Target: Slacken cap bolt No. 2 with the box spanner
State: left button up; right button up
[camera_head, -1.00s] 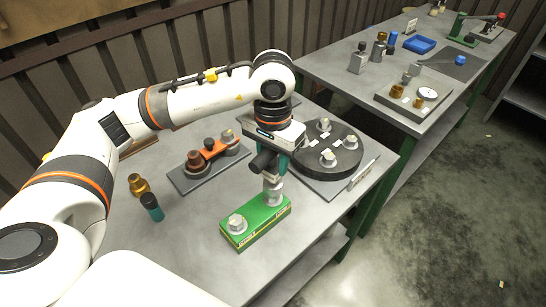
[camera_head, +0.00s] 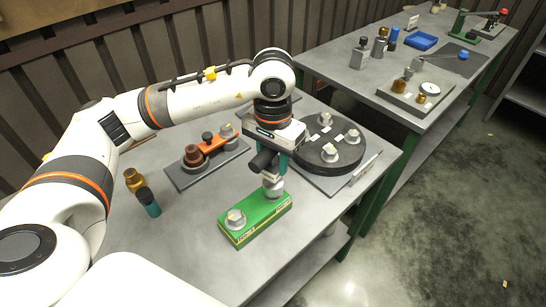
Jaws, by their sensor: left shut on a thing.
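A green block (camera_head: 262,216) lies on the near bench, with a silver hex bolt (camera_head: 235,218) at its left end. My left gripper (camera_head: 276,168) points down over the block's right end. It is shut on a grey upright piece (camera_head: 271,182), which looks like the box spanner and stands over the bolt there. That bolt is mostly hidden, and I cannot tell how far the spanner sits on it. The bolt numbers are too small to read. My right gripper is not in view.
Left of the block are a brass fitting (camera_head: 134,180), a teal-and-black piece (camera_head: 148,202) and a grey plate (camera_head: 180,181) with an orange link. A black disc (camera_head: 318,166) with bolts stands close behind the gripper. The bench front is clear.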

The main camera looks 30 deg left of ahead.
pick_arm(q)
jog(key=shift+f+b, duration=0.65)
jog(key=shift+b, duration=0.05)
jog(key=shift+r, duration=0.1)
jog(key=shift+n, duration=4.6)
jog(key=n, duration=0.4)
jog(key=shift+n, duration=2.3)
jog(key=shift+b, duration=0.3)
jog(key=shift+m, duration=0.3)
jog(key=shift+r, duration=0.1)
